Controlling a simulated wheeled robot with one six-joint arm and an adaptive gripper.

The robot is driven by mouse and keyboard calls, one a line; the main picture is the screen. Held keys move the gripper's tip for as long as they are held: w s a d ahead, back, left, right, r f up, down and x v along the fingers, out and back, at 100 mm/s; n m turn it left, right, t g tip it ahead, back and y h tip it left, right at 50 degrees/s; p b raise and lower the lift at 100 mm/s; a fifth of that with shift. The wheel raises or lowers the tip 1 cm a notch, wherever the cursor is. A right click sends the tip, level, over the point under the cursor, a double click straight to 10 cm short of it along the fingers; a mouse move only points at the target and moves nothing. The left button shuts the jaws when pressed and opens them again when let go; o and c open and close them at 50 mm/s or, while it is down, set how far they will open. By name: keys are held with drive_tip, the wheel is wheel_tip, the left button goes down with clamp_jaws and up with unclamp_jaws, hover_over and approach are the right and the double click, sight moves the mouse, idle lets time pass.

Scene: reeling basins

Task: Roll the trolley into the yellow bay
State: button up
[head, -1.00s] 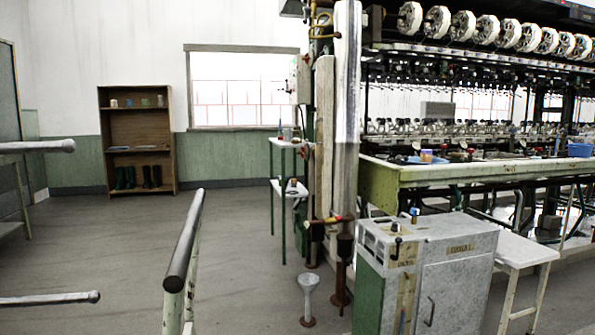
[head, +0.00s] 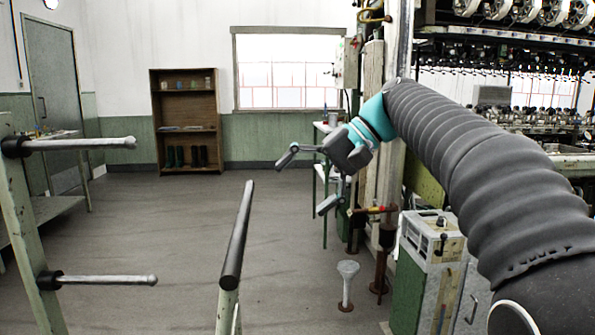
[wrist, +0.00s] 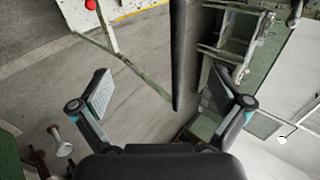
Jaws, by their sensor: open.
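A dark, round push bar (head: 238,235) on a pale green upright runs away from me in the lower middle of the head view; I take it as the trolley's handle. In the wrist view the same bar (wrist: 178,60) runs down between my fingers' directions, not gripped. My gripper (head: 308,180) is open and empty, with its fingers spread, above and right of the bar's far end in the head view. It also shows open in the wrist view (wrist: 160,88). A yellow floor line (wrist: 142,11) shows at the wrist view's top.
A pale green post with two pegs (head: 85,144) stands at left. A grey-green cabinet (head: 425,265) and a floor funnel (head: 347,285) stand at right, by the reeling machine. A brown shelf (head: 187,86) is at the back wall. The floor between is clear.

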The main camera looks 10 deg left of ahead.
sight(248, 213)
drive_tip(key=shift+n+g+y, duration=0.3)
drive_tip(key=shift+g, duration=0.2)
drive_tip(key=shift+w+a+r+b+x, duration=0.2)
drive_tip(key=shift+b+x, duration=0.35)
drive_tip(key=shift+x, duration=1.5)
drive_tip(key=shift+w+a+r+b+x, duration=0.1)
drive_tip(key=shift+a+r+b+x, duration=0.35)
drive_tip(key=shift+x, duration=1.65)
drive_tip(key=shift+w+a+r+b+x, duration=0.15)
drive_tip(key=shift+b+x, duration=0.55)
drive_tip(key=shift+x, duration=1.35)
drive_tip(key=shift+d, duration=0.1)
clamp_jaws()
